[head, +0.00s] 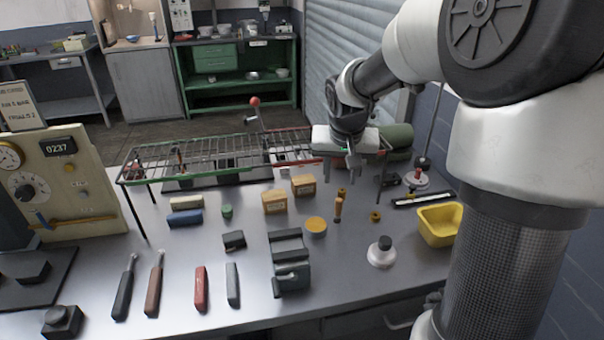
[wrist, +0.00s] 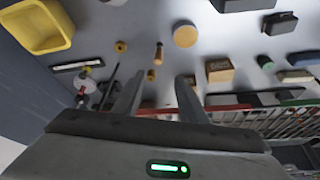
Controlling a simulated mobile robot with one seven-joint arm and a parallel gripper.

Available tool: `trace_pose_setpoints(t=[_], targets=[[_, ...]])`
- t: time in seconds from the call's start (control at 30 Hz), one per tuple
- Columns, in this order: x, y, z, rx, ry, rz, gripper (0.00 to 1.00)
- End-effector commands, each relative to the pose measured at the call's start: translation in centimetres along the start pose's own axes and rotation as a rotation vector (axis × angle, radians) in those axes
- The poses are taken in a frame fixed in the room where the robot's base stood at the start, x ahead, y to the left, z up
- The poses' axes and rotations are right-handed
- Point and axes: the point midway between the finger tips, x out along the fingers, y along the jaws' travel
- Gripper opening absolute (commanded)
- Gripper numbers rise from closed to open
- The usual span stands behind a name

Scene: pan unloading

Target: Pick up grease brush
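What looks like the grease brush (head: 338,208), a small piece with a tan wooden handle, is on the metal bench right of a round yellow-topped tin (head: 316,226). It also shows in the wrist view (wrist: 158,54), above the gap between my fingers. Its bristles cannot be made out. My gripper (head: 351,172) is above the bench, behind the brush and apart from it, pointing down. In the wrist view my gripper (wrist: 158,95) has its two fingers spread, with nothing held between them.
Small brass pieces (head: 375,216) (wrist: 150,75) lie near the brush. A wire rack (head: 215,150) stands left of my gripper. A yellow bin (head: 440,224), a white flask (head: 381,253), a vise (head: 289,262) and cardboard boxes (head: 274,201) are around. Bare bench lies in front of the brush.

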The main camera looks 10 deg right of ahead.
Motion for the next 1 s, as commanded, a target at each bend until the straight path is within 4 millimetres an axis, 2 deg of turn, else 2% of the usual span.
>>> trace_pose_setpoints(t=[0.17,0.5,0.63,0.87,1.0], targets=[[2.7,0.0,0.1,-0.003,-0.004,-0.003,0.38],[10.0,0.0,0.1,-0.003,-0.004,-0.004,0.38],[11.7,0.0,0.0,-0.003,-0.002,-0.003,0.38],[13.2,0.2,0.1,-0.002,-0.003,-0.002,0.38],[15.4,0.6,0.2,-0.001,-0.003,-0.003,0.38]])
